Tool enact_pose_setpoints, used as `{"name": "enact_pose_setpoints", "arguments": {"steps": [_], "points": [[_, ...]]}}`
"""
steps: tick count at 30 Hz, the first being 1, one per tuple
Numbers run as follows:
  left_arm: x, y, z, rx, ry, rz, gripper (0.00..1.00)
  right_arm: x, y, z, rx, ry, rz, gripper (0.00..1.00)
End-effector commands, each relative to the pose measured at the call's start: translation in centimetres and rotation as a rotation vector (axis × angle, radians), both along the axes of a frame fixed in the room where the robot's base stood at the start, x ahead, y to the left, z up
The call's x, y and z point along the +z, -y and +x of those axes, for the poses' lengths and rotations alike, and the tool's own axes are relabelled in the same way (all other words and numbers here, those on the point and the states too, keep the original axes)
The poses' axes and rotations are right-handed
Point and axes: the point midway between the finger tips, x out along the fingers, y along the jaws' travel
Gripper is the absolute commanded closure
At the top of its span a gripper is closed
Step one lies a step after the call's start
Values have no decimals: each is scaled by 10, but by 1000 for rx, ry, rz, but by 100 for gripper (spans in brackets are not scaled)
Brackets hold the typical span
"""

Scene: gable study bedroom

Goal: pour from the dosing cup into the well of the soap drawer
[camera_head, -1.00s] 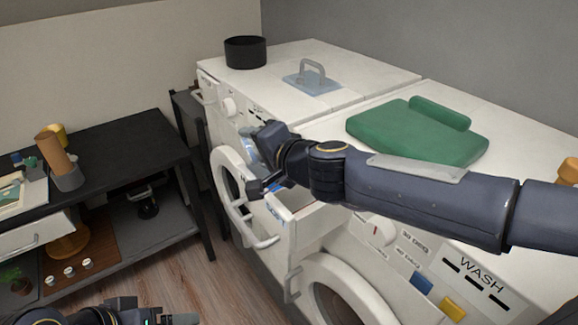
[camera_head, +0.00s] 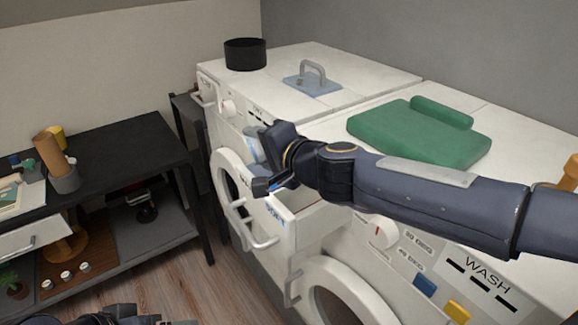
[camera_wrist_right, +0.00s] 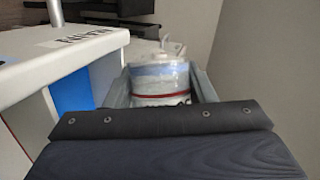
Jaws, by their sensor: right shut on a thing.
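The dosing cup (camera_wrist_right: 160,82) is clear, with a red line and bluish contents, in the right wrist view. It sits between the jaws of my right gripper (camera_head: 264,162), which are shut on it. In the head view only a pale blue part of the cup (camera_head: 252,148) shows beside the fingers. The soap drawer (camera_head: 305,222) is pulled out of the right-hand machine, just below and right of the gripper. My forearm and gripper hide much of it, and its well cannot be made out. My left gripper (camera_head: 125,317) is cut off at the bottom edge.
A black pot (camera_head: 245,54) and a blue plate with a handle (camera_head: 312,82) are on the left machine. An open round door (camera_head: 238,205) stands below the gripper. A dark bench (camera_head: 115,152) stands at left.

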Motion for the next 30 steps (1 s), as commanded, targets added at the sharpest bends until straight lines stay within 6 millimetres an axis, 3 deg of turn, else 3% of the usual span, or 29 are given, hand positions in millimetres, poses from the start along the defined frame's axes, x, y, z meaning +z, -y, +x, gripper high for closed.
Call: {"name": "enact_pose_setpoints", "arguments": {"steps": [30], "points": [[-17, 0, 0, 0, 0, 0, 18, -3, 7, 3, 0, -31, 85, 76]]}}
